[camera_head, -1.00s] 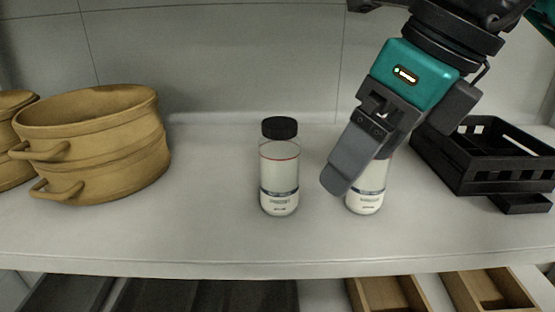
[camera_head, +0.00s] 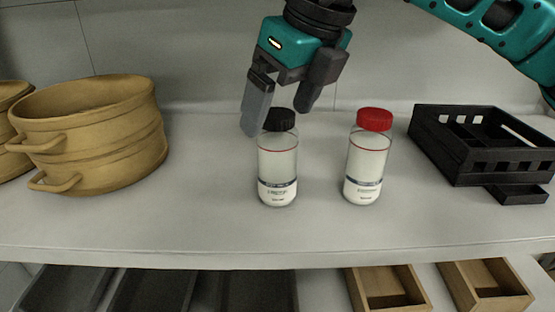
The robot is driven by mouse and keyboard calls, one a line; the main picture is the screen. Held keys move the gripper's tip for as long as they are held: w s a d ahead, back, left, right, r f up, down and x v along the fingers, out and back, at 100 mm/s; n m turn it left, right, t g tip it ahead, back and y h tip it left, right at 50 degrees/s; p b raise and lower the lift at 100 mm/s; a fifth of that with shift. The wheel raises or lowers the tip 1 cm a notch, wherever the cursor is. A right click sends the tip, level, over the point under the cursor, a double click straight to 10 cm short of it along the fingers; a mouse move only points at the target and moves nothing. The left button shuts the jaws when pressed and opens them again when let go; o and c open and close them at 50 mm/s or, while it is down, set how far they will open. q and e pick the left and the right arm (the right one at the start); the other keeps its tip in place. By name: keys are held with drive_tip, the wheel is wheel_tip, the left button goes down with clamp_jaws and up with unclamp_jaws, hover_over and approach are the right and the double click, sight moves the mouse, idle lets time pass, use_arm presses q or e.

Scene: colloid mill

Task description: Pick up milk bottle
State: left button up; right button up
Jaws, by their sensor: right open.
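Two clear milk bottles with white contents stand upright on the white shelf (camera_head: 220,215). The black-capped milk bottle (camera_head: 277,170) is near the middle, and the red-capped milk bottle (camera_head: 366,165) stands to its right. My right gripper (camera_head: 277,122) is open, its two grey fingers pointing down around the black cap's height. One finger is left of the black cap and partly overlaps its edge in the picture; the other is to the upper right. Whether they touch the bottle cannot be told. The gripper holds nothing. My left gripper is not in view.
Stacked tan pots (camera_head: 90,135) with handles stand at the left. A black slatted crate (camera_head: 470,172) stands at the right. Wooden trays (camera_head: 388,290) and dark trays (camera_head: 150,291) lie below the shelf's front edge. The shelf front is clear.

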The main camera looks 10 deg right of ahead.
sight(277, 160)
drive_tip(key=x, duration=0.4)
drive_tip(key=shift+f, duration=0.4)
drive_tip(key=shift+c, duration=0.3)
drive_tip(key=c, duration=1.2)
